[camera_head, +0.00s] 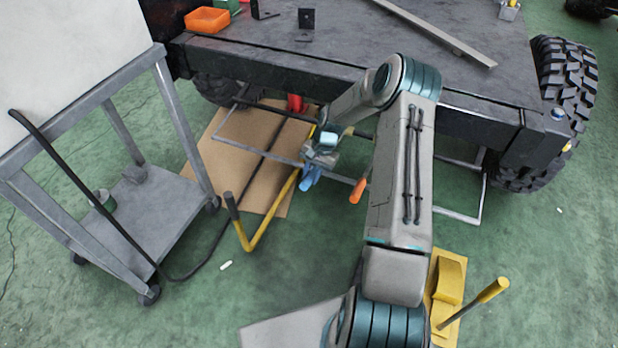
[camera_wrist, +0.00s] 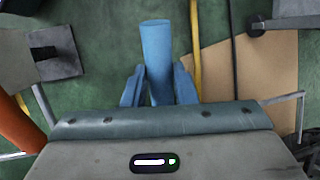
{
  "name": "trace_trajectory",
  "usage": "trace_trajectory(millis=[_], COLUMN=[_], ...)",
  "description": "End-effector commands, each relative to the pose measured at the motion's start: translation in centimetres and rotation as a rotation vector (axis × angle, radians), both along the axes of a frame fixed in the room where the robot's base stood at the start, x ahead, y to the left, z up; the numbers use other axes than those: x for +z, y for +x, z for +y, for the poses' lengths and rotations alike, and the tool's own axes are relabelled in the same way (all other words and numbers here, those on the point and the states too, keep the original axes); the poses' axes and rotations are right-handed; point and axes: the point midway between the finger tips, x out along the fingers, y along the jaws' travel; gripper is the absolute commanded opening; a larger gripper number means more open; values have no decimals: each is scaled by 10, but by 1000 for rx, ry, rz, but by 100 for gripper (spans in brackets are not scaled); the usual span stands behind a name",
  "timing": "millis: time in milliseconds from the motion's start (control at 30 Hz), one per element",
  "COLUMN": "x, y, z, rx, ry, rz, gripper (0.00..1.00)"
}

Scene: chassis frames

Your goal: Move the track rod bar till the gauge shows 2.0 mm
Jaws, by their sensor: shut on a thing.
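My gripper (camera_head: 313,168) is low in front of the chassis frame, at the middle of the head view. In the wrist view its two blue fingers (camera_wrist: 158,82) are closed on both sides of a blue cylinder (camera_wrist: 155,42), which sticks out beyond them. A yellow bar (camera_head: 270,222) with a dark grip passes just left of my gripper in the head view. It also runs right beside the cylinder in the wrist view (camera_wrist: 195,45). I cannot tell whether the cylinder is part of the track rod bar. No readable gauge shows.
A grey trolley (camera_head: 150,212) with a white panel stands left. The chassis (camera_head: 300,68) and a tyre (camera_head: 565,95) bound the far side and right. Cardboard (camera_head: 232,160) lies beneath. An orange handle (camera_head: 358,190) is close by. A yellow floor device (camera_head: 449,282) stands right of my arm.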

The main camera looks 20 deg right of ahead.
Motion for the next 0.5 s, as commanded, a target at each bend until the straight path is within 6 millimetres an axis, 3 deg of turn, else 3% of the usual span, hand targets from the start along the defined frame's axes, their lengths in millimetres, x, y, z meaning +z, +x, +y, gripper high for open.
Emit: trace_trajectory(millis=[267, 300, 367, 500], x=[1, 1, 0, 0], y=[2, 2, 1, 1], z=[-2, -2, -2, 0], rx=[0, 0, 0, 3], ry=[-3, -3, -3, -2], rz=[-4, -4, -4, -2], gripper=[0, 28, 45, 47])
